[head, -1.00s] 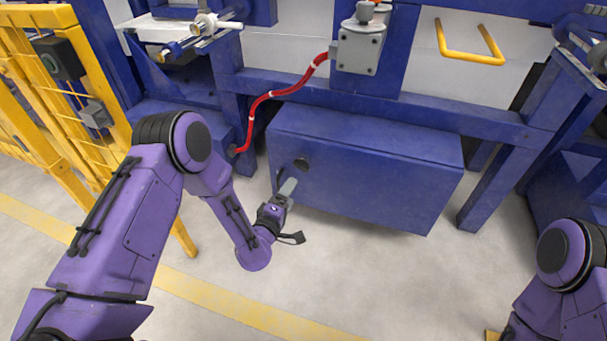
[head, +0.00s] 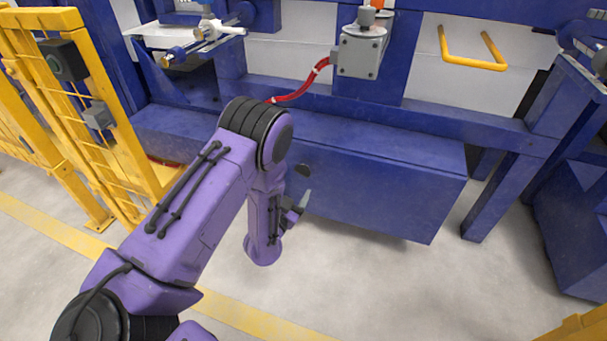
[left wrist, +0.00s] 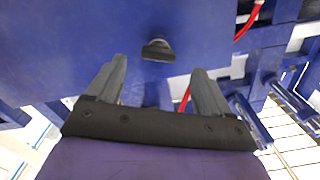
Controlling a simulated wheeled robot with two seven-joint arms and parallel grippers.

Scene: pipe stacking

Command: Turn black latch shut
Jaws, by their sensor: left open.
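The black latch (head: 304,170) is a small dark piece on the front face of the blue box (head: 385,195), near its left end. In the left wrist view the black latch (left wrist: 158,50) sticks out from the blue panel, with its wide edge level across the picture. My left gripper (head: 303,202) is just below and in front of the latch. In the left wrist view my left gripper (left wrist: 158,68) has its fingers spread wide, one to each side of the latch, with nothing between them. I cannot tell the remaining distance. My right gripper is not in view.
A yellow guard fence (head: 95,120) stands at the left. A red hose (head: 300,90) runs down from a grey box (head: 361,52) behind my arm. A blue frame leg (head: 500,195) stands right of the blue box. The floor (head: 400,280) in front is clear.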

